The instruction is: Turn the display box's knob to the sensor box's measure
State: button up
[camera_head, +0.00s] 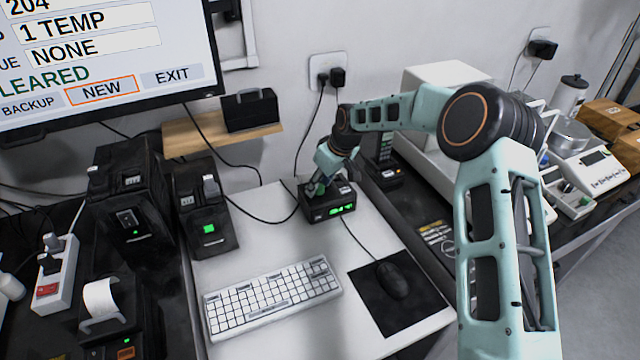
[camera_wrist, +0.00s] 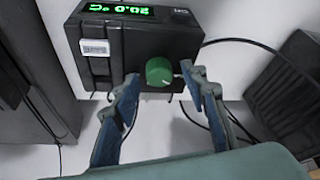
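The display box (camera_head: 333,207) is a small black box with lit green digits at the back of the white table. In the wrist view the display box (camera_wrist: 142,42) is upside down, and its readout looks like 20.0 with a C. Its round green knob (camera_wrist: 158,72) has a pale pointer mark. My gripper (camera_head: 318,187) is over the box's top in the head view. In the wrist view my gripper (camera_wrist: 159,76) is open, one finger on each side of the knob, with visible gaps. I cannot tell which box is the sensor box.
A keyboard (camera_head: 272,298) and a mouse (camera_head: 392,280) lie in front. Dark devices (camera_head: 203,210) stand left, one with a green light. Another small black device (camera_head: 384,172) stands right of my gripper. Cables run behind the box. A large monitor (camera_head: 110,50) hangs upper left.

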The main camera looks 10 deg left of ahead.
jog(key=v, duration=1.2)
jog(key=shift+a, duration=0.1)
